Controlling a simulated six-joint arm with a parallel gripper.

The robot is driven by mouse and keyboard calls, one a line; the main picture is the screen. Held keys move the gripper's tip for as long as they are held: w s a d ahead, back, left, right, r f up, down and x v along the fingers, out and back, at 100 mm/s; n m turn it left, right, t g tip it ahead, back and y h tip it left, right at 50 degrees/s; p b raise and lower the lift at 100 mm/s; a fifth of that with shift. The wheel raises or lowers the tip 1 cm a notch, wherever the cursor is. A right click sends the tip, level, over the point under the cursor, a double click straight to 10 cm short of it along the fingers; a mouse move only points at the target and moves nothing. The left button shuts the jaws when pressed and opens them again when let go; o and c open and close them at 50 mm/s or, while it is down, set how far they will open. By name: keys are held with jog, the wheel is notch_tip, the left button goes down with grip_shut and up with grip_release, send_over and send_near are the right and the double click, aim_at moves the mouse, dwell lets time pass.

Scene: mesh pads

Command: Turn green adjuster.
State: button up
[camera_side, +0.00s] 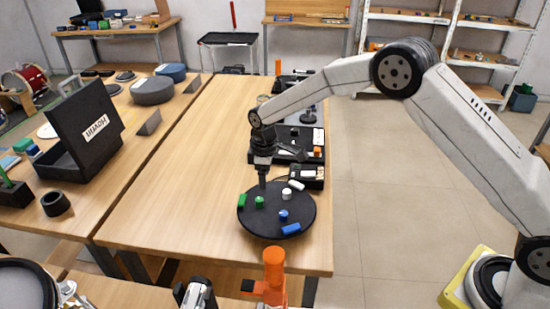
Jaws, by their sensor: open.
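A round black pad (258,223) lies near the front end of the wooden table. On it stands a small green knob (260,202), which I take to be the green adjuster, left of the pad's middle. A green block (242,200) lies at the pad's left edge.
A white knob (286,194), a white block (296,185), a blue knob (283,215) and a blue block (291,228) share the pad. Black boxes with small parts (308,176) stand behind it. An orange-topped object (274,262) rises in front. The table left of the pad is clear.

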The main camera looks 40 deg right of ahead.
aim_at(259, 199)
jog(key=shift+w+a+f+n, duration=0.4)
jog(key=shift+w+a+f, duration=0.2)
jog(key=shift+w+f, duration=0.15)
jog(key=shift+f, duration=3.9)
grip_shut()
